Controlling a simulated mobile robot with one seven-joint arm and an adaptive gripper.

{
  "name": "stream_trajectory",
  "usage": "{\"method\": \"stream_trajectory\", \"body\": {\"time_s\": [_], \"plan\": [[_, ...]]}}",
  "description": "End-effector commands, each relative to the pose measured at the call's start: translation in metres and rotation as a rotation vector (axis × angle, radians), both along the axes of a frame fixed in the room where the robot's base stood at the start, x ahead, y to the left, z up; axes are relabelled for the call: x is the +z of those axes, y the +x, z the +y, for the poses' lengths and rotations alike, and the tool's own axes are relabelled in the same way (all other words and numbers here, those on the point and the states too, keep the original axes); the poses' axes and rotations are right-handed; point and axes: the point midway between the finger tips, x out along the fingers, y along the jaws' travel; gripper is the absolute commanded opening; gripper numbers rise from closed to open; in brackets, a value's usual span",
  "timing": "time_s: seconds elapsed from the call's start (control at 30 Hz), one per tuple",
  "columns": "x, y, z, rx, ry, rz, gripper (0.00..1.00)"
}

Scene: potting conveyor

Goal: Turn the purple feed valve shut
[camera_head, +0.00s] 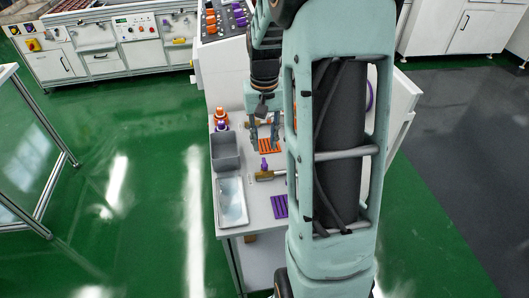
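A small purple-handled valve (264,164) with a brass-coloured body (265,176) is on the bench, left of my arm; the arm hides what lies to its right. Its purple handle appears to point up, but it is too small to tell how far it is turned. My gripper (263,146) hangs fingers down above an orange slotted piece (268,147), farther back than the purple handle. The fingers are apart with nothing visible between them. Part of another brass-coloured fitting (249,123) shows behind the gripper.
A grey bin (225,162) and a pale tray (232,221) stand on the bench's left side. Orange and purple items (221,121) stand behind the bin. A purple slotted piece (279,206) lies nearer. A control panel (222,20) rises behind. My arm hides much of the bench's right.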

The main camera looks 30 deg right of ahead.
Motion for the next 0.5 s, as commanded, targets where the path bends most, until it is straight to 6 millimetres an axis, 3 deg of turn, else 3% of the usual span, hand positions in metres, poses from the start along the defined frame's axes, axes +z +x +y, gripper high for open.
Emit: {"method": "stream_trajectory", "body": {"time_s": [0.2,0.5], "plan": [[0.034,0.001,0.0,0.0,-0.001,-0.003,0.25],[0.044,0.0,0.0,0.0,0.0,0.0,0.25]]}}
